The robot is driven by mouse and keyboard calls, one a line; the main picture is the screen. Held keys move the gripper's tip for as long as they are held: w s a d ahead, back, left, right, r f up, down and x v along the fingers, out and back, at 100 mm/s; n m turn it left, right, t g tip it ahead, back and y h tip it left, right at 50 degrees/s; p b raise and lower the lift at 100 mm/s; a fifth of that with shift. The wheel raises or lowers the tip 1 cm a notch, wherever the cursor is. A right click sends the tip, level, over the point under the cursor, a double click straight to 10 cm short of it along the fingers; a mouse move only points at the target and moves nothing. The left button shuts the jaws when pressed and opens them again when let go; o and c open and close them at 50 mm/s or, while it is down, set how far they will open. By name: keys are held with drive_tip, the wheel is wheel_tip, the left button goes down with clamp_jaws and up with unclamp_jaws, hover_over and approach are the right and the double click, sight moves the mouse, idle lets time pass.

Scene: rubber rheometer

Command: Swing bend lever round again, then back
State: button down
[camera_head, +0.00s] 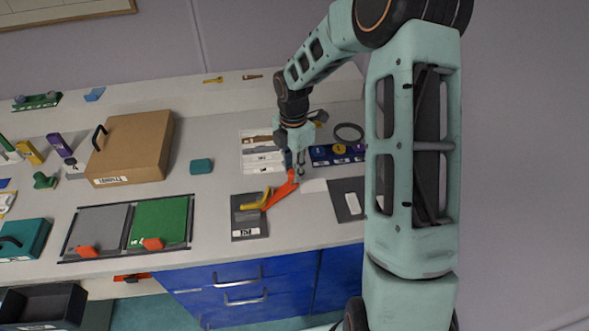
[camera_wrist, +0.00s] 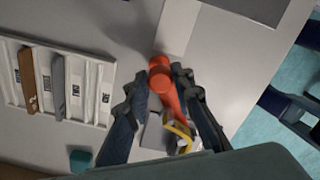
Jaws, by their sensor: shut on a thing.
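The orange-red bend lever (camera_head: 279,194) slants up to the right from a dark grey base plate (camera_head: 249,229) with a white label. A bent yellow piece (camera_head: 256,201) lies at the lever's lower left end, over the plate. My gripper (camera_head: 295,170) points down at the lever's upper right end. In the wrist view the lever (camera_wrist: 168,92) runs between the two fingers of my gripper (camera_wrist: 160,79), which is shut on its round knob end. The yellow piece (camera_wrist: 181,134) also shows there, partly hidden by my gripper.
A white slotted tray (camera_head: 261,163) stands behind and left of the lever. A dark blue block rack (camera_head: 332,154) is behind right. A grey plate (camera_head: 347,202) lies to the right, partly behind my arm. Bare bench lies left of the base plate, before the green panel (camera_head: 160,220).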

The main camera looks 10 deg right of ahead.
drive_tip(key=shift+w, duration=0.1)
drive_tip(key=c, duration=1.7)
unclamp_jaws()
drive_tip(key=shift+o, duration=0.2)
wheel_tip(320, 180, up, 12)
